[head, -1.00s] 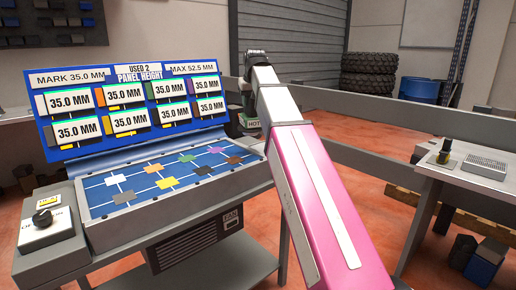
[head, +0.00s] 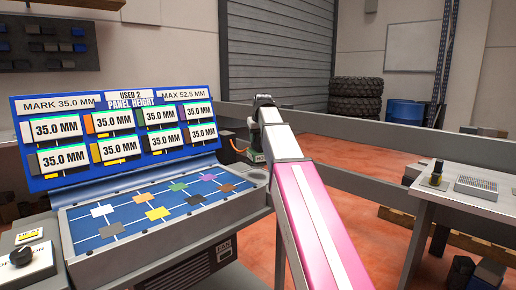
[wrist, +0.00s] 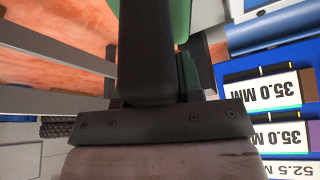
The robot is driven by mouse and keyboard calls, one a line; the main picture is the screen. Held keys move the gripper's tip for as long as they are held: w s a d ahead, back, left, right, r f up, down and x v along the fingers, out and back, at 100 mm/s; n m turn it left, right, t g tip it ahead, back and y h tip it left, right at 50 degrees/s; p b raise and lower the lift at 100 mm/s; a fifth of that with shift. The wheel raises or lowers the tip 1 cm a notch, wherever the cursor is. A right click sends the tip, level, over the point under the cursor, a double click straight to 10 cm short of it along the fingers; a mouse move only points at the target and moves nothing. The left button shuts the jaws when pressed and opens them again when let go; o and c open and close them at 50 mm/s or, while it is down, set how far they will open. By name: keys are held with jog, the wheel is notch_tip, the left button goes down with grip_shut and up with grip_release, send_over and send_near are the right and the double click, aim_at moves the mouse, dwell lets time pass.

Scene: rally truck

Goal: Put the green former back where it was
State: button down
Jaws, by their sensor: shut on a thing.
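My gripper (wrist: 150,60) fills the middle of the wrist view, its dark fingers shut on the green former (wrist: 180,18), which shows as a green piece at the top edge. Most of the former is hidden behind the fingers. In the head view my gripper (head: 263,112) is at the far end of my pink and white arm, right of the display board, and its fingertips are hidden. A blue board (head: 118,222) with coloured squares lies on the bench, including a green square (head: 179,186). Behind it stands a panel-height display (head: 122,168) with several 35.0 MM labels.
A control box with a black knob (head: 21,256) is at the bench's left. A grey rail (head: 345,132) runs behind my arm. A side table (head: 480,205) stands at the right, with a knob and a grille. Tyres (head: 355,100) and a blue barrel (head: 405,112) are behind.

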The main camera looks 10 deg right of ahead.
aim_at(258, 147)
jog(key=shift+w+d+f, duration=0.25)
jog(key=shift+w+d, duration=0.05)
jog(key=shift+f, duration=2.1)
jog(key=c, duration=0.8)
grip_release()
jog(key=v, duration=1.2)
